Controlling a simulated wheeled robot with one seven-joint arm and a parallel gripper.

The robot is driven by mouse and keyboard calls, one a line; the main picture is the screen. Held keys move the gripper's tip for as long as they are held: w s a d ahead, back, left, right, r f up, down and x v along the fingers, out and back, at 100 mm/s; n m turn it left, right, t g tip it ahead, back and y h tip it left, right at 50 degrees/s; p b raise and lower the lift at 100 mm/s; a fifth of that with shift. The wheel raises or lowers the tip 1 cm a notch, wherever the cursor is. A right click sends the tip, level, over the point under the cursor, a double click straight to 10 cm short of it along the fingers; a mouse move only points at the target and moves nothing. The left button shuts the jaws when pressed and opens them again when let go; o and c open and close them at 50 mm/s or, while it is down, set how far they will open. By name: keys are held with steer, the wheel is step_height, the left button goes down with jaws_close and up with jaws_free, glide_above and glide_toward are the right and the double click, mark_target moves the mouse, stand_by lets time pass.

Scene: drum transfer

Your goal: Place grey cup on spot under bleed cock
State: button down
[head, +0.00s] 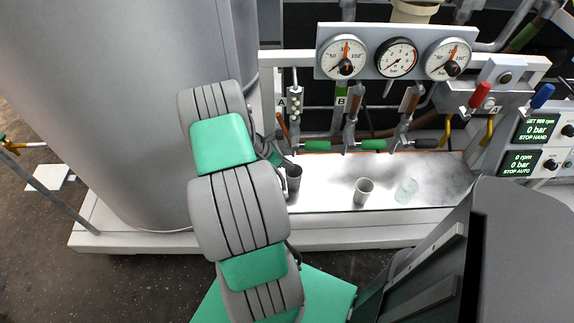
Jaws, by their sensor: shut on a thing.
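A dark grey cup (293,180) is at the left end of the pale metal shelf, below the pipe marked A. My gripper (279,161) is at the cup's upper left, shut on it and partly hidden behind my arm. I cannot tell whether the cup's base touches the shelf. Small cocks with green handles (374,145) sit on the pipes above the shelf. Which one is the bleed cock is not clear, and no marked spot shows plainly.
A lighter grey-beige cup (363,192) and a faint clear cup (406,190) stand on the shelf (330,175) to the right. Gauges (396,57) and pipes hang above. A large grey drum (130,110) stands left. The shelf's right end is clear.

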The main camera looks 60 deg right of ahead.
steer(key=shift+f, duration=0.3)
steer(key=c, duration=1.6)
jaws_free()
steer(key=shift+r, duration=0.1)
steer(key=w+a+r+m+t+p, duration=0.2)
steer(key=w+a+r, duration=0.9)
steer(key=r, duration=0.3)
steer(key=w+a+r+m+t+y, duration=0.1)
steer(key=w+a+r+m+t, duration=0.15)
steer(key=a, duration=0.55)
steer(key=w+a+r+m+t+y, duration=0.1)
steer(key=w+a+r, duration=0.25)
steer(key=a, duration=0.35)
steer(key=s+a+r+m+y, duration=0.1)
steer(key=s+a, duration=0.1)
steer(key=a, duration=0.4)
steer(key=s+a+r+m+t+y, duration=0.1)
steer(key=s+a+r+m, duration=0.1)
steer(key=a, duration=0.4)
steer(key=s+a+r+m+y, duration=0.1)
steer(key=s+a+r, duration=0.1)
steer(key=a, duration=0.4)
steer(key=shift+s+a+r+m+y+b, duration=0.15)
steer(key=shift+s+a+m+y+b, duration=0.1)
steer(key=shift+a+m+y+b, duration=0.1)
